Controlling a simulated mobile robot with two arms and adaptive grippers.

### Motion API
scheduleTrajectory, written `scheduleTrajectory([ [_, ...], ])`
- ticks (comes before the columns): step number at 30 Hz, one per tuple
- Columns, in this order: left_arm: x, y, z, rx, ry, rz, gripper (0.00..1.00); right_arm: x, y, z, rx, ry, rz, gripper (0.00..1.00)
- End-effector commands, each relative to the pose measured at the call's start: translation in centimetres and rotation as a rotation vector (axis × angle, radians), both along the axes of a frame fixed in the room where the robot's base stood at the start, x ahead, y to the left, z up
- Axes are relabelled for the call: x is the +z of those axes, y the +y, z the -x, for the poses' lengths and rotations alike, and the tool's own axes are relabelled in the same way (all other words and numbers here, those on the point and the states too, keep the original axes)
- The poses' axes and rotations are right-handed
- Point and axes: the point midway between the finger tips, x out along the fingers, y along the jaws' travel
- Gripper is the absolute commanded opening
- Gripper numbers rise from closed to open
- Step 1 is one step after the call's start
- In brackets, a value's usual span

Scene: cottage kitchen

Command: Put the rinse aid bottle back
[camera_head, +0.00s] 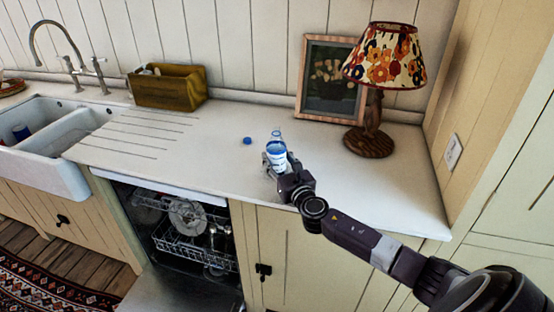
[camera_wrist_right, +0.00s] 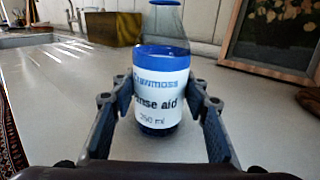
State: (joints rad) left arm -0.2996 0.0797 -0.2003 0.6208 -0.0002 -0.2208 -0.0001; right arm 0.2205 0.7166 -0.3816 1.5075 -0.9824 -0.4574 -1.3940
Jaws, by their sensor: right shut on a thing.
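The rinse aid bottle (camera_head: 276,147) is a small upright bottle with a clear upper part, blue bands and a white label. It is over the worktop left of the lamp, and its label faces the right wrist view (camera_wrist_right: 160,98). My right gripper (camera_head: 277,166) is shut on the bottle, with one finger on each side of the label in the wrist view (camera_wrist_right: 158,100). I cannot tell whether the base touches the worktop. A small blue cap (camera_head: 247,141) lies apart on the worktop, left of the bottle. My left gripper is out of view.
A yellow-brown wooden box (camera_head: 168,88) stands behind left, near the sink (camera_head: 50,150). A framed picture (camera_head: 331,80) and lamp (camera_head: 380,70) stand behind right. Below, the dishwasher (camera_head: 190,235) is open, with dishes in its rack.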

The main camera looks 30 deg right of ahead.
Motion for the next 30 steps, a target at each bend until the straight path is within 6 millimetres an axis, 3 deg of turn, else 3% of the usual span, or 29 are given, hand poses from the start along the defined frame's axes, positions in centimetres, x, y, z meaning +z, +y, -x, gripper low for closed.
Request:
scheduleTrajectory([
  [8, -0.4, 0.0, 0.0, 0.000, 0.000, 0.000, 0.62, -0.3, 0.0, 0.0, 0.000, -0.001, 0.000, 0.12],
  [9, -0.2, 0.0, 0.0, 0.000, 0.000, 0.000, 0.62, -0.2, 0.0, 0.0, 0.000, 0.000, 0.000, 0.46],
  [13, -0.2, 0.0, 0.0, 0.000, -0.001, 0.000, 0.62, -0.2, 0.0, 0.0, 0.000, 0.000, 0.000, 0.59],
  [24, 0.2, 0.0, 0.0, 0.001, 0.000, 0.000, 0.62, 0.2, 0.0, 0.1, 0.000, 0.000, 0.000, 0.59],
  [30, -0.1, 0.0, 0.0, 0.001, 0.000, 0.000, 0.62, -0.1, 0.6, 2.9, 0.002, 0.003, 0.001, 0.59],
])
